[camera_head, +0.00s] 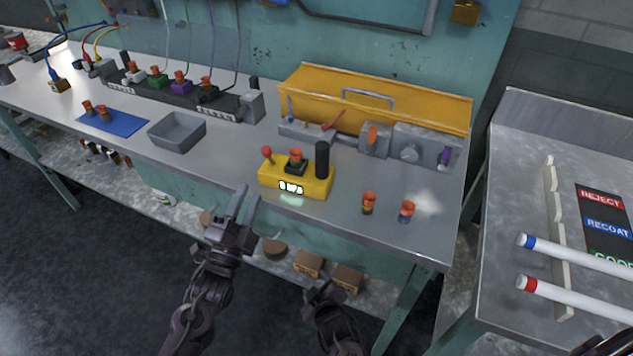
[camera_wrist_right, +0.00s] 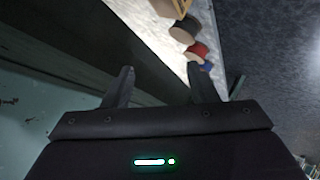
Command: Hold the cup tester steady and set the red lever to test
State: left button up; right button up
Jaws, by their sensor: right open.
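The yellow cup tester (camera_head: 316,189) stands upright near the front edge of the bench. My right gripper (camera_head: 322,291) is low in front of the bench, apart from the tester. In the right wrist view its fingers (camera_wrist_right: 160,82) are open with nothing between them.
A grey tray (camera_head: 177,131) and blue mat (camera_head: 112,123) lie left of the tester. Two small cups (camera_head: 368,203) stand to its right. A yellow toolbox (camera_head: 375,100) and fixtures stand behind. A side table (camera_head: 515,190) holds two white tubes. Boxes sit on the lower shelf.

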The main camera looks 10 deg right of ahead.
jog(key=w+a+r+m+t, duration=0.1)
jog(key=w+a+r+t, duration=0.15)
jog(key=r, duration=0.95)
jog(key=w+a+r+t, duration=0.2)
jog(key=a+r+t, duration=0.15)
jog(key=r, duration=0.95)
jog(key=m+h, duration=0.6)
jog(key=m, duration=0.4)
send_near(321, 163)
jog(key=w, duration=0.4)
jog(key=shift+a, duration=0.1)
jog(key=shift+d+r+m+g+h, duration=0.15)
jog(key=shift+d+m+g+h, duration=0.25)
jog(key=shift+m+h, duration=0.1)
jog(key=shift+d+r, duration=0.1)
jog(key=shift+d, duration=0.05)
jog(key=x, duration=0.7)
jog(key=shift+w+d, duration=0.15)
jog(key=shift+w, duration=0.1)
jog(key=shift+c, duration=0.2)
